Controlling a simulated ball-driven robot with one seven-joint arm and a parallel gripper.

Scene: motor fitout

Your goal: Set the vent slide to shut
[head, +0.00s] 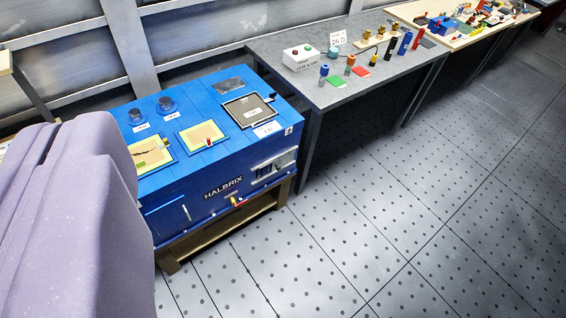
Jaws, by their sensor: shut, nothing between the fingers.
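A blue HALBRIX cabinet (170,215) stands on a wooden stand at the left centre. A pale slotted vent (273,165) is on its front face, toward the right end. It is small in the picture. I cannot tell where its slide sits, or which part of it is the slide. No gripper fingers show in this view. A large lavender part of my own arm fills the lower left and hides the cabinet's left end.
The cabinet top carries two dark knobs (166,103), yellow-framed panels (201,136) and a black-framed panel (249,110). A grey bench (340,95) with several small parts stands behind right. The perforated floor (400,220) in front is clear.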

